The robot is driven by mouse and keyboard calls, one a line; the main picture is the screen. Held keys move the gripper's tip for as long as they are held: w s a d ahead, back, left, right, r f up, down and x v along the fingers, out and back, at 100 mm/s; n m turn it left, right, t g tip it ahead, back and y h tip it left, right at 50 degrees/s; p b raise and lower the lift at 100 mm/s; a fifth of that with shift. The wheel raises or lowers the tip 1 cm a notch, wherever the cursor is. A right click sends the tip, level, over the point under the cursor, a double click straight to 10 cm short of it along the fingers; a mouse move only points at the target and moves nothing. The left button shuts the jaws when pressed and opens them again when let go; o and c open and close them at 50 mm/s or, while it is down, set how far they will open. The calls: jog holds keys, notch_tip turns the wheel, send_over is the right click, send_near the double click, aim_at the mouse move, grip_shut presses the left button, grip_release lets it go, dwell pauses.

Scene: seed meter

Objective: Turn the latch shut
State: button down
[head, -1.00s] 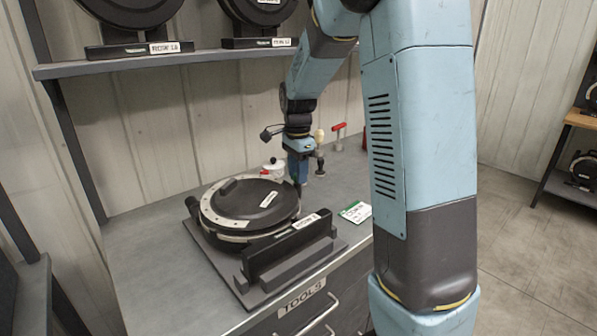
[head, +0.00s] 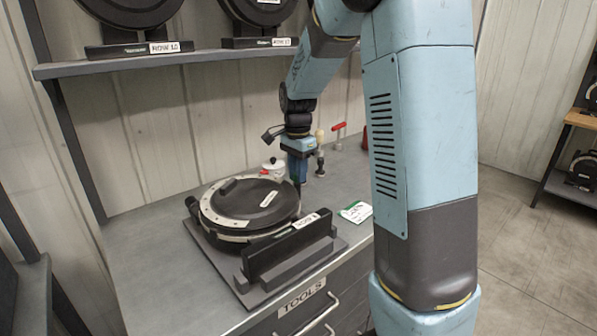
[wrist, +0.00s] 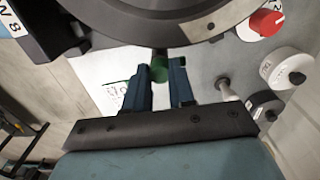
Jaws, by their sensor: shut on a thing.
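The seed meter (head: 262,202), a round black body with a pale ring, sits flat in a dark stand (head: 290,246) on the grey bench. Its dark rim also fills the top of the wrist view (wrist: 110,38). My gripper (head: 299,182) points down at the meter's right edge. In the wrist view my gripper (wrist: 160,80) is shut on a small green knob (wrist: 159,69), which I take to be the latch's handle, beside the meter's rim. How far the latch has turned is hidden by the fingers and rim.
A white and green card (head: 355,211) lies on the bench to the right. A shelf (head: 150,61) with more meters hangs above. The bench's front left is clear.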

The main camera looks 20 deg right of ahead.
jog(key=n, duration=0.4)
jog(key=shift+n, duration=0.3)
jog(key=n, duration=0.3)
jog(key=shift+n, duration=0.4)
jog(key=n, duration=0.3)
jog(key=shift+a+n, duration=0.1)
jog(key=shift+n, duration=2.1)
jog(key=c, duration=0.9)
grip_release()
jog(key=shift+c, duration=0.2)
jog(key=shift+r, duration=0.1)
